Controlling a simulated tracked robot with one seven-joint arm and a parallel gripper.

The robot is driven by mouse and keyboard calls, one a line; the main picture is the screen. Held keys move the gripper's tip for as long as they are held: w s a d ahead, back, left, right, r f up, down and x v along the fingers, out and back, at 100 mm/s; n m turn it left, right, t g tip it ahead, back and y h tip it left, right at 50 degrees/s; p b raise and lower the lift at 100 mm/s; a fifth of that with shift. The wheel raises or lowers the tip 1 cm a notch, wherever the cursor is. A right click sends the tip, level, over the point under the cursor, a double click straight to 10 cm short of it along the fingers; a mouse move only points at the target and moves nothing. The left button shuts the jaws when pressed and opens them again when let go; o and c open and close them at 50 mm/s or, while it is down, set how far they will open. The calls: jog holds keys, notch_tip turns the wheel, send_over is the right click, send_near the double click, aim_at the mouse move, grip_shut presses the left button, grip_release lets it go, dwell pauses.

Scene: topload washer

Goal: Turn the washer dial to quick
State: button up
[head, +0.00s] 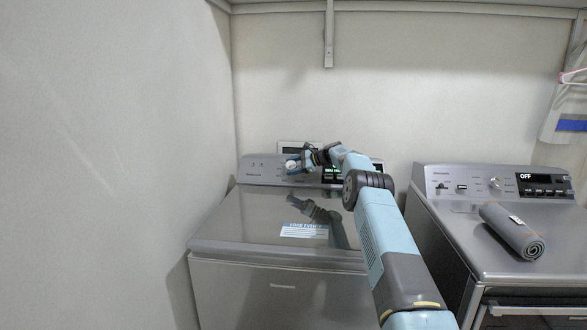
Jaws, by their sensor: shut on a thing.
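The washer (237,225) is the grey top-loading machine at the left, with its lid shut and a blue and white label on the lid. Its control panel (259,170) runs along the back. The dial (291,166) is a small pale round knob on that panel. My gripper (296,164) is at the dial, shut on it, with its fingers around the knob. The fingers and wrist partly hide the dial and the panel markings, so I cannot read the dial's setting. A lit display shows in part behind the wrist.
A second grey machine (450,232) stands at the right, with its own panel, a knob (496,184) and a display reading OFF. A rolled grey towel (513,232) lies on its top. A wall is close at the left. A shelf bracket (328,35) hangs above.

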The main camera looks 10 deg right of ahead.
jog(key=shift+s+a+f+g, duration=0.1)
jog(key=shift+a+f+g, duration=0.2)
jog(key=shift+a, duration=0.1)
jog(key=o, duration=1)
jog(key=shift+d+r, duration=0.1)
jog(key=shift+d, duration=0.05)
jog(key=shift+r, duration=0.1)
jog(key=shift+d+r, duration=0.2)
jog(key=shift+d, duration=0.3)
jog(key=v, duration=1.2)
jog(key=shift+s+d, duration=0.2)
jog(key=shift+s, duration=0.15)
jog(key=shift+f, duration=0.1)
